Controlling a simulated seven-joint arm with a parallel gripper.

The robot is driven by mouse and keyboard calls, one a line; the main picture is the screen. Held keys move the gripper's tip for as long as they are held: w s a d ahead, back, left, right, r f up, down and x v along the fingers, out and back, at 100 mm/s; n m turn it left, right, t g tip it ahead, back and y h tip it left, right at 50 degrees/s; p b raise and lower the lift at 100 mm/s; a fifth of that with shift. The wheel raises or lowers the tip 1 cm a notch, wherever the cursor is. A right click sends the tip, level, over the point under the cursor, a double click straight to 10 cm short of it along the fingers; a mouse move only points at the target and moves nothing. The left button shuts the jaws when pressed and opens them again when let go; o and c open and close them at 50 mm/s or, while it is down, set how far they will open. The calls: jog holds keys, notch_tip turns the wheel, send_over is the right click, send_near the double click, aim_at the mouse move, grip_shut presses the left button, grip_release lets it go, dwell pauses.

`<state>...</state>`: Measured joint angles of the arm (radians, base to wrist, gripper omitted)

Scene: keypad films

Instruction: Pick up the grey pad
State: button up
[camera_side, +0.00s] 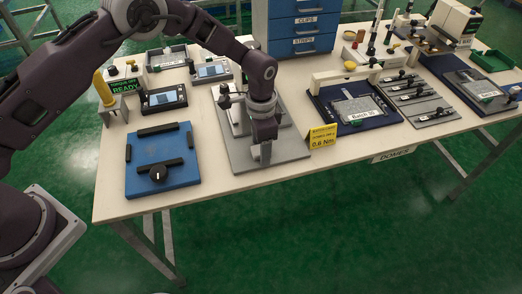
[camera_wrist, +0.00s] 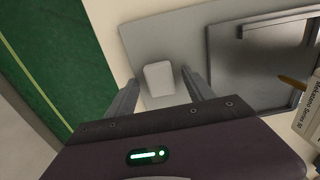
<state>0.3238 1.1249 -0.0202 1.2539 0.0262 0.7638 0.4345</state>
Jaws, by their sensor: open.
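The grey pad (camera_wrist: 158,79) is a small light-grey block with rounded corners, lying on a grey base plate (camera_wrist: 150,38) in the wrist view. My gripper (camera_wrist: 159,76) is open, with one finger on each side of the pad and a visible gap at both sides. In the side view my gripper (camera_side: 265,155) points down at the front part of the base plate (camera_side: 237,157). I cannot make out the pad there. Whether the fingertips reach down to its height is hard to tell.
A recessed dark-grey tray (camera_wrist: 265,60) is on the same plate, right of the pad. A yellow torque sign (camera_side: 322,137) stands just right of the plate. A blue fixture with a black knob (camera_side: 158,173) is to the left. The table's front edge is close.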

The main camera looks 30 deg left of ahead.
grip_shut()
jog(key=shift+r, duration=0.2)
notch_tip(320, 180, up, 10)
dwell(0.4)
